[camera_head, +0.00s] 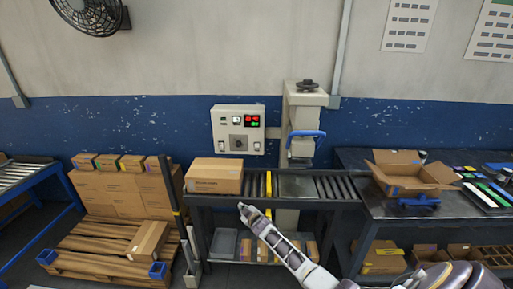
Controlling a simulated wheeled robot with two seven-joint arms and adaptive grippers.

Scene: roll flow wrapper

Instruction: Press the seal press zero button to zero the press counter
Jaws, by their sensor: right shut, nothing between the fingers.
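A pale control panel (238,131) with a small gauge, red and green lit spots and dark knobs is on the wall above the roller table. Its labels are too small to read, so I cannot tell which control is the zero button. The seal press (301,117), a pale column with a blue handle (306,134), stands right of the panel. My right gripper (242,207) is shut and empty, in front of the roller table's front edge, below the panel and apart from it. My left gripper is not in view.
A closed carton (214,176) lies on the left of the roller table (335,188). An open carton (412,172) stands on the dark bench at right. A pallet (95,245) with stacked boxes is at left. The space before the panel looks clear.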

